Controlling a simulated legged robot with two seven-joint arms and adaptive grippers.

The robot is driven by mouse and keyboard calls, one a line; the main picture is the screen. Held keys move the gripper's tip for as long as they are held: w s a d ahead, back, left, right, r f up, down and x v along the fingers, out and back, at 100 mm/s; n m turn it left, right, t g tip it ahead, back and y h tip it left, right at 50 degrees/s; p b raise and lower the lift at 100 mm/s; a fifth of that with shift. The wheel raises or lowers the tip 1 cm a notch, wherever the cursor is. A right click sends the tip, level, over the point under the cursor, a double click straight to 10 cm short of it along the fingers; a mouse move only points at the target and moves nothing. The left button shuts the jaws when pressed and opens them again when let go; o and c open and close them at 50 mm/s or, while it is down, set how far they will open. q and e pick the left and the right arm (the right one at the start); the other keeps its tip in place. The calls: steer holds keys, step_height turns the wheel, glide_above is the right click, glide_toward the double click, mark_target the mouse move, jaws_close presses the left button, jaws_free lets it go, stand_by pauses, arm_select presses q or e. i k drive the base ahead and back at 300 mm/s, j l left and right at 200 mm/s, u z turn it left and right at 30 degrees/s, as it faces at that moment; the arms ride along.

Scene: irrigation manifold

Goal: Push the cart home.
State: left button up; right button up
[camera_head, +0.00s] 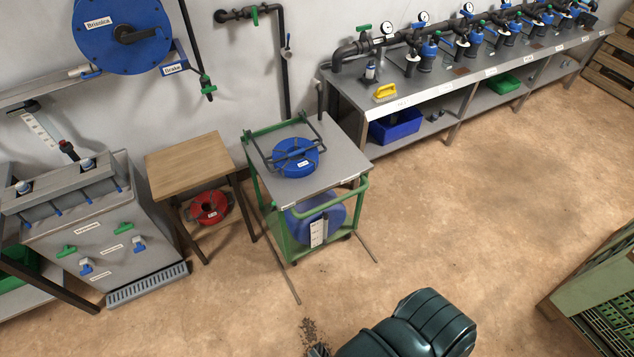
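The cart (267,200) has a green frame, a grey top and small dark wheels. It stands upright near the wall, between a wooden table and the long grey bench. A green push handle (352,198) sticks out on its front right side. A blue reel (296,157) lies in a black rack on its top. A blue drum (330,218) with a white scale strip sits on its lower shelf. Two thin dark floor rails (288,281) (366,246) run forward from either side of the cart. Neither of my grippers is in view.
A wooden table (185,153) with a red reel (209,208) under it stands left of the cart. The long bench (465,85) is behind on the right. Green crates (600,300) stand right.

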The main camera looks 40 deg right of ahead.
mark_target(309, 215)
steer(key=l+z, duration=0.15)
steer(key=z, duration=1.05)
